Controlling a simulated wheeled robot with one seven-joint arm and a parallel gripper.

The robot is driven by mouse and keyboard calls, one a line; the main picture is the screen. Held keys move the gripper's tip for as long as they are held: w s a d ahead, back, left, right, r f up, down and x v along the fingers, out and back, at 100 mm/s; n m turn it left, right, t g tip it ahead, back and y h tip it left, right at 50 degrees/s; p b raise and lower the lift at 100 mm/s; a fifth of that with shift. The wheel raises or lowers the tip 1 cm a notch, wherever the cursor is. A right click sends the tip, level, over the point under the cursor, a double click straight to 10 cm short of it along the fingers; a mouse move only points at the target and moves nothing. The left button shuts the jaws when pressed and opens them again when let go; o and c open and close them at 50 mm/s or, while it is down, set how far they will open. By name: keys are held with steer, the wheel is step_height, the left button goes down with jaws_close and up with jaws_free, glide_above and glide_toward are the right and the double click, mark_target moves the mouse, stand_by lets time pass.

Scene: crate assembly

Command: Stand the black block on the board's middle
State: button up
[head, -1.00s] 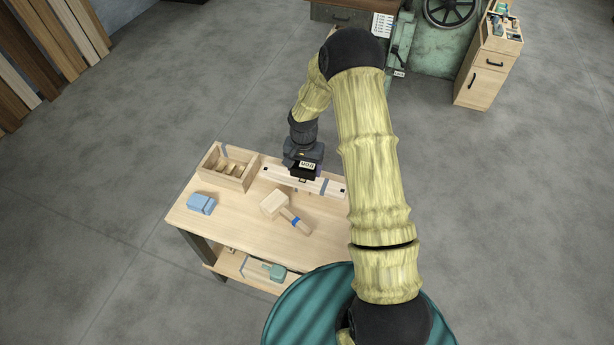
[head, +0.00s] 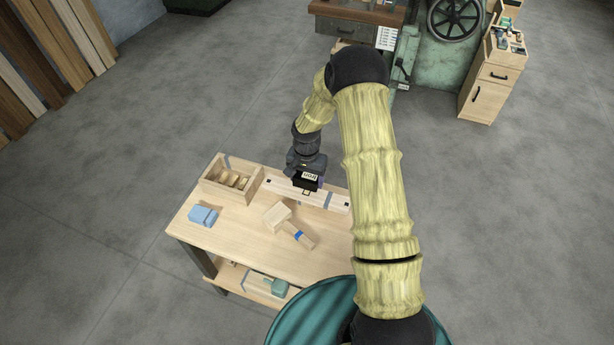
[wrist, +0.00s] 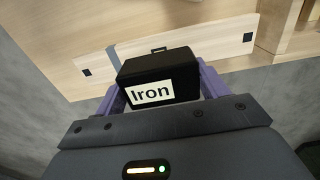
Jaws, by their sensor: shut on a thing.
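In the head view my gripper (head: 307,178) holds the block at the middle of the board's length. The board (head: 334,200) is long and pale, with a small dark square near each end and a grey band right of its middle. It also shows in the wrist view (wrist: 200,48), partly hidden behind the block. I cannot tell whether the block touches the board.
The board lies along the back of the wooden workbench (head: 225,225). An open wooden box (head: 215,190) with pieces inside stands left of it. A mallet (head: 280,215) lies in front, and a blue object (head: 203,215) at the front left. The bench's front right is clear.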

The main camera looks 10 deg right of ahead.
mark_target(307, 193)
steer(key=shift+w+f+b, duration=0.15)
steer(key=shift+f+b, duration=1.05)
steer(key=shift+f, duration=0.8)
steer(key=shift+f, duration=0.25)
stand_by(0.3)
steer(key=o, duration=1.6)
steer(key=shift+o, duration=1.3)
steer(key=shift+s, duration=0.2)
steer(key=shift+r+p, duration=2.55)
steer(key=shift+r, duration=1.45)
